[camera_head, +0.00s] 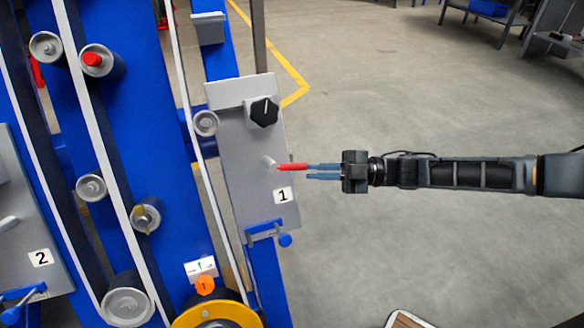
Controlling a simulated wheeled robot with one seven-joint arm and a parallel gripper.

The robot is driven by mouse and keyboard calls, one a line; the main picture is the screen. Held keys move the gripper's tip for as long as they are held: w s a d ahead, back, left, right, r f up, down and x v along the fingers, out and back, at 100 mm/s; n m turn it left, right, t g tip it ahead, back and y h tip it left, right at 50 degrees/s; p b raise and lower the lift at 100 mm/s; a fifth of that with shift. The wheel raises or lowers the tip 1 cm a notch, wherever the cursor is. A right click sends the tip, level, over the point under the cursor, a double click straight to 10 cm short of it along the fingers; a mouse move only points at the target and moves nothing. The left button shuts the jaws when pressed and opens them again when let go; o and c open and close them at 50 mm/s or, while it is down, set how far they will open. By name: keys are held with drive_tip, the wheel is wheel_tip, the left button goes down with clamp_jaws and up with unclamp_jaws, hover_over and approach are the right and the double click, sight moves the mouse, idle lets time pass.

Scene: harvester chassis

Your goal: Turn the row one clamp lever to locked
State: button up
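The row one clamp lever is a red handle (292,166) on a pale pivot, on the grey panel (247,180) marked 1. The handle points right, roughly level in the picture. My gripper (309,171) comes in from the right with two blue fingers pointing left. Its fingertips are at the handle's right end. A narrow gap shows between the fingers, and I see nothing in it. The upper finger lines up with the handle; I cannot tell whether they touch. No locked or unlocked marking for the lever is readable.
A black knob (264,112) sits above the lever, and a blue clamp (266,231) below it. Blue frame rails with rollers and belts fill the left. A panel marked 2 (39,258) is at far left. Open concrete floor lies right of the panel.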

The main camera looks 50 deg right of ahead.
sight(290, 170)
drive_tip(key=shift+m+h, duration=0.3)
drive_tip(key=shift+h, duration=0.2)
drive_tip(key=w, duration=0.2)
drive_tip(key=w+a, duration=0.1)
drive_tip(key=w+f, duration=0.1)
drive_tip(key=w, duration=0.1)
drive_tip(key=shift+w+a+f+b, duration=0.1)
drive_tip(key=shift+w+a+b, duration=0.2)
drive_tip(key=shift+b, duration=0.1)
drive_tip(key=shift+w+a+r, duration=0.2)
drive_tip(key=shift+w+a, duration=0.15)
drive_tip(key=shift+w, duration=0.1)
drive_tip(key=shift+c, duration=0.3)
drive_tip(key=shift+s, duration=0.1)
clamp_jaws()
drive_tip(key=shift+a, duration=0.1)
